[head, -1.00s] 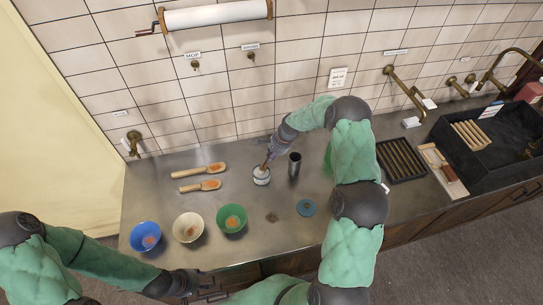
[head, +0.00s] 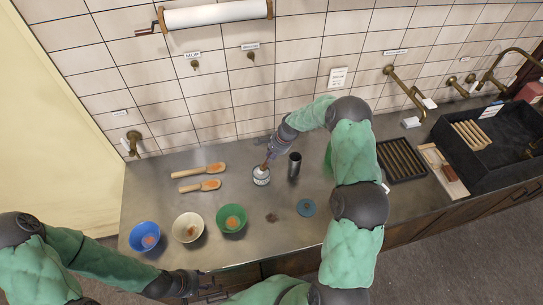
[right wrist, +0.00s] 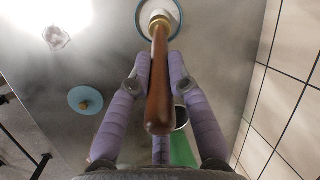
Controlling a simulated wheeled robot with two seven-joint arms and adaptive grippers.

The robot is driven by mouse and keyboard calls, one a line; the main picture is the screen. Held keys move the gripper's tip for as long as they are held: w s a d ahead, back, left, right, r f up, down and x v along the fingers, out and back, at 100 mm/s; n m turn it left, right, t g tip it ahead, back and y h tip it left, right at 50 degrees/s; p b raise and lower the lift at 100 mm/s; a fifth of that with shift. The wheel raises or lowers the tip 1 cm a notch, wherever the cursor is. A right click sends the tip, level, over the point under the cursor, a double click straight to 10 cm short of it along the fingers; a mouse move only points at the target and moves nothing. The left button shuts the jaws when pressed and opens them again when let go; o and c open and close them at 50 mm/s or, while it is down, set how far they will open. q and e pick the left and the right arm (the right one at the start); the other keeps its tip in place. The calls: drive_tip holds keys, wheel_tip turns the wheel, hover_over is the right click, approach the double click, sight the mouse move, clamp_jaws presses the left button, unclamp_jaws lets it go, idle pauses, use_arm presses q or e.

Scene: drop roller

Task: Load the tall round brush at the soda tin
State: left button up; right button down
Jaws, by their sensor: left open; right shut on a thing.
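My right gripper (right wrist: 160,80) is shut on the brown wooden handle of the round brush (right wrist: 159,85). The brush points down at the soda tin (right wrist: 174,30), a round tin with a blue rim and white inside. In the right wrist view the brush head overlaps the tin's mouth; I cannot tell how deep it reaches. In the head view the soda tin (head: 261,178) stands on the steel counter, with my right gripper (head: 267,161) just above it. My left gripper (head: 205,288) is open and empty at the counter's front edge.
A dark tall cup (head: 294,165) stands close right of the tin. Two wooden scoops (head: 200,171) lie to the left. Blue (head: 145,237), cream (head: 187,228) and green (head: 231,219) bowls stand at front left. A blue disc (head: 306,208) and a dark rack (head: 401,160) lie right.

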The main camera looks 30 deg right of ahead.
drive_tip(key=shift+r+p, duration=1.75)
drive_tip(key=shift+r, duration=1.75)
drive_tip(key=shift+f, duration=0.1)
